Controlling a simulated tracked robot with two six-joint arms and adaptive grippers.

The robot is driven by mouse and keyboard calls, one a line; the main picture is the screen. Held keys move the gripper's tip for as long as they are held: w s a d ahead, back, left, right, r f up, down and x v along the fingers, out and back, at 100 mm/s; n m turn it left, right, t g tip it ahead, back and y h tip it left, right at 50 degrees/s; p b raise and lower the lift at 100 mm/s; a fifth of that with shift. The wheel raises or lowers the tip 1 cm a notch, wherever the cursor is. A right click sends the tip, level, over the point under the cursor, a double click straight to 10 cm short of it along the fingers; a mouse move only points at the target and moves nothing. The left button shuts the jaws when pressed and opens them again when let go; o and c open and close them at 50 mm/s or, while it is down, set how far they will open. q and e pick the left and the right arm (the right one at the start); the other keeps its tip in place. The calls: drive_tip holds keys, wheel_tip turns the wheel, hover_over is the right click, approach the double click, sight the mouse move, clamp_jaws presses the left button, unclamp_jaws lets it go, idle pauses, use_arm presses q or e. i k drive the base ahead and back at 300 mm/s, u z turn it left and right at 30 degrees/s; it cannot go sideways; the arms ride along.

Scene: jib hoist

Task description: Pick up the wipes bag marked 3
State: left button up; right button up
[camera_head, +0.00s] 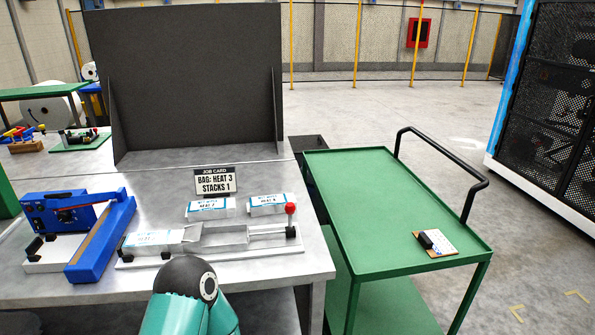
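Two white and blue wipes bags lie flat on the metal bench: one (210,207) below the job card, the other (268,204) to its right. Their printed marks are too small to read surely, so I cannot tell which is marked 3. A third white and blue packet (152,241) lies at the left end of a metal fixture (230,238) with a red-knobbed lever (291,210). The job card (214,181) reads "BAG: HEAT 3 STACKS 1". A teal link of my arm shows at the bottom; neither gripper is in view.
A blue machine (100,235) stands at the bench's left. A dark upright panel (185,80) closes the bench's back. A green cart (385,205) with a black handle stands on the right, holding a small clipboard (436,243) with a black item. Most of the cart top is clear.

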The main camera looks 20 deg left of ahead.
sight(151, 243)
drive_tip(key=z, duration=1.8)
drive_tip(key=i, duration=0.1)
drive_tip(key=u, duration=3)
drive_tip(key=k, duration=1.05)
drive_tip(key=u, duration=0.7)
drive_tip(key=i, duration=1.35)
drive_tip(key=u, duration=0.3)
